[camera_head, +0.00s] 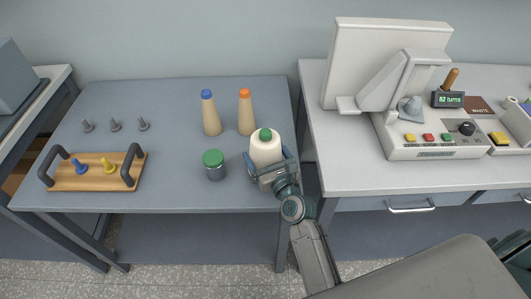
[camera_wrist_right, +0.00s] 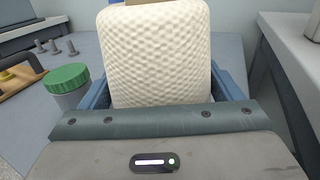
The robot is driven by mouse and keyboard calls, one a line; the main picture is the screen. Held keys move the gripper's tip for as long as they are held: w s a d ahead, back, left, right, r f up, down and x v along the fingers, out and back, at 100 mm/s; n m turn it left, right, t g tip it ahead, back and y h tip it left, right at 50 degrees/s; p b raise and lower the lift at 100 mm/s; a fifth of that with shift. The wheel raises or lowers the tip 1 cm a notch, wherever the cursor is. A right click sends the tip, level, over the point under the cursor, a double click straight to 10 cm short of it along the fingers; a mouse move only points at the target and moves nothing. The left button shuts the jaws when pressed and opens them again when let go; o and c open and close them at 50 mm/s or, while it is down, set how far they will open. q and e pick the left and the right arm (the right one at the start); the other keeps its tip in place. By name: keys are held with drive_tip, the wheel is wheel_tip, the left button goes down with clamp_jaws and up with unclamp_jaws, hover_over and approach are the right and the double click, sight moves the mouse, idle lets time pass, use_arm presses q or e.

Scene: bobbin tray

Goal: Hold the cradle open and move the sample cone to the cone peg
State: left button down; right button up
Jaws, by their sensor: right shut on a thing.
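My right gripper (camera_head: 270,172) is shut around a white cone with a green top (camera_head: 265,150) near the right edge of the left table. In the right wrist view the cone's textured white body (camera_wrist_right: 160,50) stands between the blue fingers. I cannot tell whether its base touches the table. Two tan cones stand behind it, one with a blue top (camera_head: 210,115) and one with an orange top (camera_head: 246,115). Three grey pegs (camera_head: 115,126) stand at the back left. A white machine (camera_head: 430,140) on the right table has a hinged arm (camera_head: 385,80) and a grey cone-shaped holder (camera_head: 410,108).
A green-lidded jar (camera_head: 214,166) stands just left of the held cone. A wooden tray (camera_head: 97,181) with dark handles holds a blue and a yellow peg-like piece at the left. A gap separates the two tables. The left table's front middle is clear.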

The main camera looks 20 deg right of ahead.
drive_tip(key=shift+f, duration=0.2)
drive_tip(key=o, duration=1)
drive_tip(key=shift+o, duration=0.2)
drive_tip(key=shift+s, duration=0.1)
drive_tip(key=shift+s, duration=0.3)
drive_tip(key=s, duration=0.3)
drive_tip(key=s+b, duration=0.1)
drive_tip(key=s, duration=0.1)
drive_tip(key=s+d+b, duration=0.1)
drive_tip(key=s, duration=0.2)
drive_tip(key=shift+s+d, duration=0.1)
drive_tip(key=shift+s, duration=0.25)
drive_tip(key=shift+s+b, duration=0.35)
drive_tip(key=shift+s, duration=0.35)
